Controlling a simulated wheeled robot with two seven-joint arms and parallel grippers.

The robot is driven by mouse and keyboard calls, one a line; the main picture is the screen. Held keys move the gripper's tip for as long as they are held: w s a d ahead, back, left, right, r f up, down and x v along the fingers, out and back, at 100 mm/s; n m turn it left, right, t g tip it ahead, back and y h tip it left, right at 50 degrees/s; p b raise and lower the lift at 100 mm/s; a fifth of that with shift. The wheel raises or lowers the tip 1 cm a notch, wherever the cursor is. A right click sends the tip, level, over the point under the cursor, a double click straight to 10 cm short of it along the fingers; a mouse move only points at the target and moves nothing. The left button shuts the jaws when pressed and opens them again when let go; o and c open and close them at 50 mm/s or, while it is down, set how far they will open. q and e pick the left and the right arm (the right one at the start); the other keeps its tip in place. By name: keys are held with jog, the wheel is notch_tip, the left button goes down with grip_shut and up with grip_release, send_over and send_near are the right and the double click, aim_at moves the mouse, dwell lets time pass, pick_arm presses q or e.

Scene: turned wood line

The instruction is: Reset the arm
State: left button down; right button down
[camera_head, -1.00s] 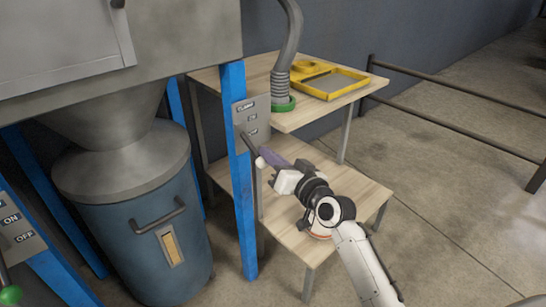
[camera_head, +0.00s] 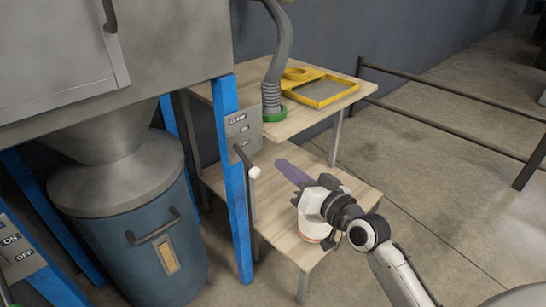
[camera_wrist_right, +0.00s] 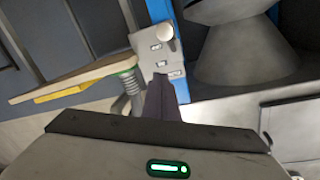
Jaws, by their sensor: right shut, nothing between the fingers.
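My right gripper (camera_head: 290,172) is shut and empty, its purple fingers together, above the lower wooden shelf in the head view. It is to the right of the lever with a white ball knob (camera_head: 254,173) and apart from it. The lever comes out of a grey labelled plate (camera_head: 243,128) on the blue post (camera_head: 232,180). In the right wrist view the closed fingers (camera_wrist_right: 162,100) point toward the plate (camera_wrist_right: 158,50) and the knob (camera_wrist_right: 165,31). My left gripper is not in view.
A two-level wooden table (camera_head: 345,192) stands behind the post. A yellow frame (camera_head: 325,92) and a grey hose (camera_head: 276,70) with a green collar are on its upper level. A blue drum (camera_head: 130,235) stands left. A dark railing (camera_head: 440,126) and open floor are on the right.

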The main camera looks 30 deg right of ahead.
jog(key=shift+s, duration=0.2)
